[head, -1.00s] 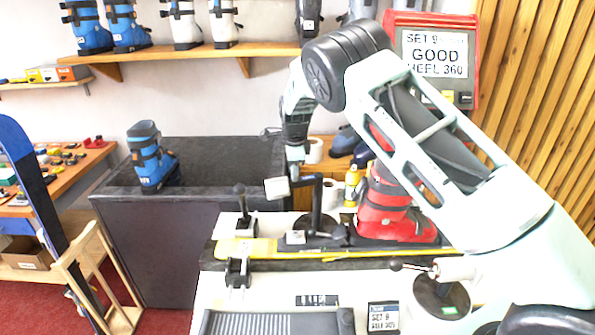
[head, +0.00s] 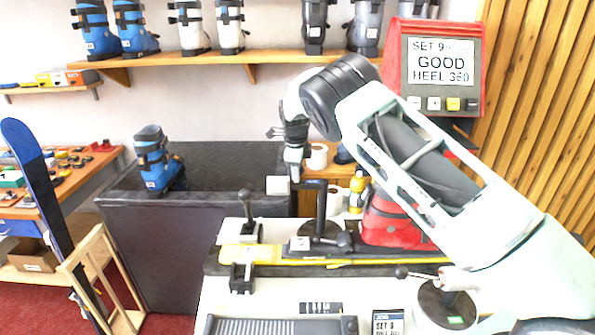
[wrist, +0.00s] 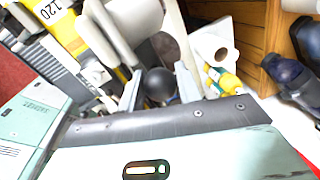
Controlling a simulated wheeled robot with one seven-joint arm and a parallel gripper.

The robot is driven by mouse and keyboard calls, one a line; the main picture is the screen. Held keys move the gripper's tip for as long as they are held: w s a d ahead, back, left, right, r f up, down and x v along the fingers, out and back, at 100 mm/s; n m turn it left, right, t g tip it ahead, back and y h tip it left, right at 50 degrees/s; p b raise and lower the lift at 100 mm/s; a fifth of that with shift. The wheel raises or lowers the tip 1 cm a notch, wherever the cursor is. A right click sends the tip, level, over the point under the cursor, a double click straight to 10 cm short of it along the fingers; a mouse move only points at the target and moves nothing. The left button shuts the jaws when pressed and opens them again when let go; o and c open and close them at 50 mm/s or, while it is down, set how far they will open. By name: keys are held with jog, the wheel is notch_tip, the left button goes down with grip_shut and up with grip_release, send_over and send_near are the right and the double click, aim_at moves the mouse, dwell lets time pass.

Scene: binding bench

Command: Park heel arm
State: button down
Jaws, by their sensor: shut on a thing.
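The heel arm (head: 320,207) is a black upright post on the bench with a short bar pointing left. A white block (head: 278,186) sits at the bar's left end. My gripper (head: 295,172) reaches down to the bar beside the white block and is shut on the heel arm. In the wrist view a round black knob (wrist: 158,85) shows between the fingers; the exact contact is partly hidden. A red ski boot (head: 395,226) stands right of the post, partly behind my arm.
A yellow strip (head: 250,252) and a small black lever (head: 246,222) lie left of the post. A yellow bottle (head: 356,190) and white rolls stand behind. A dark counter with a blue boot (head: 155,160) is at left. A red display (head: 440,62) reads "GOOD HEEL 360".

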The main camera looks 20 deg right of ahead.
jog(key=shift+w+d+r, duration=0.1)
jog(key=shift+w+r, duration=0.05)
jog(key=shift+r, duration=0.05)
jog(key=c, duration=1)
grip_release()
jog(key=shift+f, duration=0.15)
notch_tip(320, 180, up, 17)
jog(key=s+a+b, duration=0.2)
jog(key=s+b, duration=0.1)
jog(key=b, duration=0.2)
